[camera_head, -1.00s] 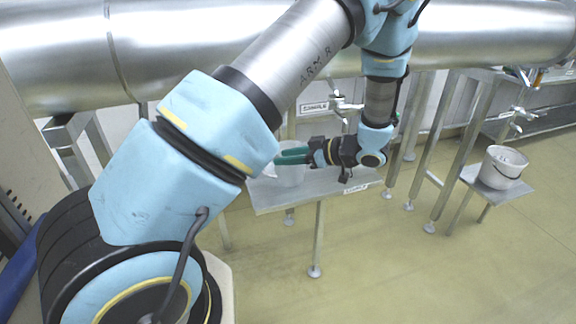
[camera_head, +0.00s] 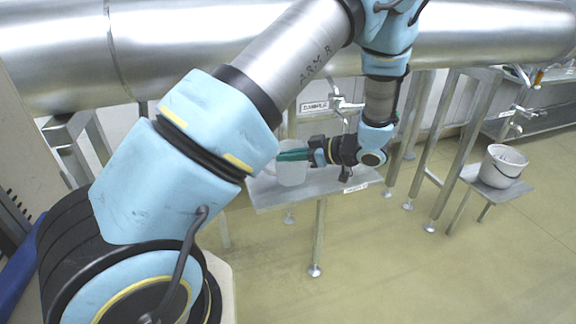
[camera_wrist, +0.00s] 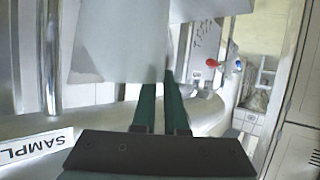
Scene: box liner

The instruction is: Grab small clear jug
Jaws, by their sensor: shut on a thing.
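The small clear jug (camera_head: 291,175) is a pale, translucent vessel standing on the small metal shelf (camera_head: 268,199) in the head view. My gripper (camera_head: 281,156) reaches it from the right, with its green fingers level at the jug's upper part. The fingers are close together and shut on the jug. In the wrist view the jug (camera_wrist: 118,42) fills the upper left as a whitish surface, and the tips of my gripper (camera_wrist: 161,80) meet its lower edge. The jug's far left side is partly hidden by my arm in the head view.
A metal tap (camera_head: 343,104) and a sample sign (camera_head: 314,106) are above the shelf. A big steel pipe (camera_head: 200,45) crosses behind my arm. A white bucket (camera_head: 501,167) stands on a separate small stand at the right. The yellowish floor (camera_head: 420,275) in front is clear.

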